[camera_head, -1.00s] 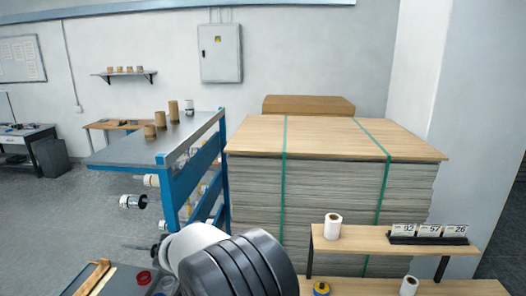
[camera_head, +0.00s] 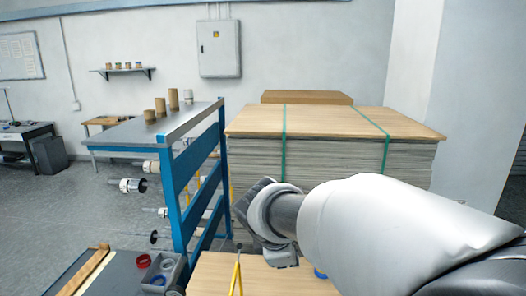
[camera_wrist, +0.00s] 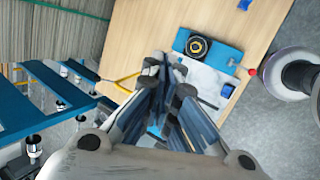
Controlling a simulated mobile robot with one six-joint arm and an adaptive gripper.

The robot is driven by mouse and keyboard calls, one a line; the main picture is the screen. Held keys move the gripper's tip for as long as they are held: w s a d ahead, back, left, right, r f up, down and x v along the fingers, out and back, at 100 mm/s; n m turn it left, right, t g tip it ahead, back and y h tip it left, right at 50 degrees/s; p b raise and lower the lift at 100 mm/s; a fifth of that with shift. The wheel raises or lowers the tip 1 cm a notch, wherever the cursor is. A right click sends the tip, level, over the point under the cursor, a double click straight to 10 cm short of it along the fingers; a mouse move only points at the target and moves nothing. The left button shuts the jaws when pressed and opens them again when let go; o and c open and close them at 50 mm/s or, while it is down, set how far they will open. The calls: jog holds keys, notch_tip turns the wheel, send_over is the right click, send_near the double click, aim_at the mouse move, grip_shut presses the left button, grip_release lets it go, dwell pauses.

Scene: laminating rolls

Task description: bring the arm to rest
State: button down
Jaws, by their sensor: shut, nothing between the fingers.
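My arm (camera_head: 390,235) reaches in from the right edge of the head view, its white link crossing low in front of the stacked boards. The wrist is toward the middle of the picture; the fingers cannot be made out clearly there. In the wrist view my gripper (camera_wrist: 168,72) has its fingers together with nothing between them. The gap between fingers and tabletop is hard to judge.
A blue rack (camera_head: 178,195) with protruding roll spindles stands left of my wrist. A large stack of boards (camera_head: 340,150) stands behind the arm. A dark bench with a grey bin (camera_head: 162,272) is at lower left. A yellow-handled tool (camera_wrist: 127,80) lies near the fingers.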

jog(key=s+d+f+m+y+b, duration=0.1)
jog(key=s+d+f+m+b, duration=0.1)
jog(key=s+m, duration=0.4)
jog(key=s+d+f+m+b, duration=0.3)
jog(key=s+f+m+b, duration=0.2)
jog(key=s, duration=0.7)
jog(key=s+d+f+m+y+b, duration=0.1)
jog(key=s+d+f+m+b, duration=0.2)
jog(key=s+m, duration=0.4)
notch_tip(320, 180, down, 2)
jog(key=shift+s+d+f+g+y+b, duration=0.2)
jog(key=shift+s+g+y+b, duration=0.15)
jog(key=shift+s+b, duration=0.5)
jog(key=shift+s+d, duration=0.1)
jog(key=shift+s, duration=0.05)
